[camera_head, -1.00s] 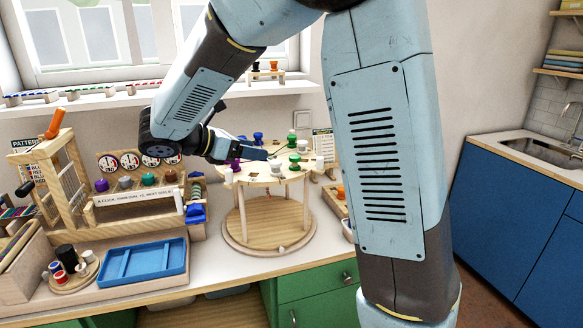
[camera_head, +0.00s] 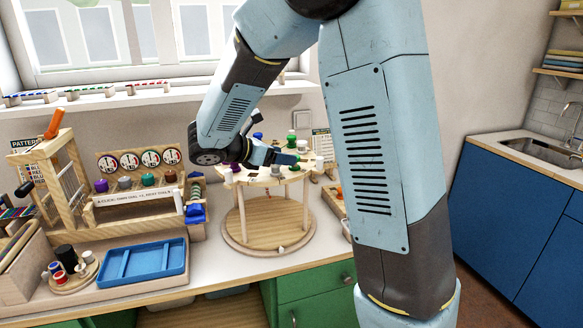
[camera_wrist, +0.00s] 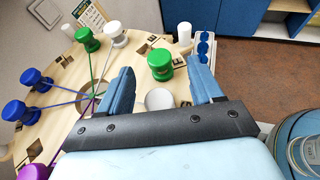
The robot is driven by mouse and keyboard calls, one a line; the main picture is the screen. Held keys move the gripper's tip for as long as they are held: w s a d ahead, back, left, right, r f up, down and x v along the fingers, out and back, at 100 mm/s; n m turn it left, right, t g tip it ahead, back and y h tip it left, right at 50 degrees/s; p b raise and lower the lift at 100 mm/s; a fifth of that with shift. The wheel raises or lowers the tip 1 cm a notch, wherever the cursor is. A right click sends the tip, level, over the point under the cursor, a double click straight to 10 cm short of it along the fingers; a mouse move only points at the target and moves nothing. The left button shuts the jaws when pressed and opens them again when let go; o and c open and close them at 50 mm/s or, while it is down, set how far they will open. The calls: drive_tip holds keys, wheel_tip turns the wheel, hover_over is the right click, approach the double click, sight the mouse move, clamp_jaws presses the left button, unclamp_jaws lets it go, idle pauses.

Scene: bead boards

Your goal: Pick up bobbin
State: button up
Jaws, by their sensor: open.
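Several bobbins stand around a round wooden bead board (camera_head: 255,179) on a stand. In the wrist view, a white round-topped bobbin (camera_wrist: 158,99) shows between the fingers of my open gripper (camera_wrist: 162,84). A green bobbin (camera_wrist: 160,63) stands just beyond the fingertips. Farther left are a second green bobbin (camera_wrist: 88,40), a white bobbin (camera_wrist: 115,36), two blue bobbins (camera_wrist: 33,78) and a purple bobbin (camera_wrist: 33,172), with coloured cords running to the middle. In the head view my gripper (camera_head: 287,158) is over the board's right part. I cannot tell its height above the white bobbin.
A blue tray (camera_head: 143,263) and a small round stand with spools (camera_head: 70,274) are at the front left of the counter. A wooden rack with coloured knobs (camera_head: 140,190) stands left of the board. My own arm hides the counter's right part.

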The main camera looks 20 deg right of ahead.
sight(288, 171)
drive_tip(key=x, duration=0.3)
drive_tip(key=shift+w+d+f, duration=0.15)
drive_tip(key=shift+c, duration=0.2)
drive_tip(key=c, duration=1.1)
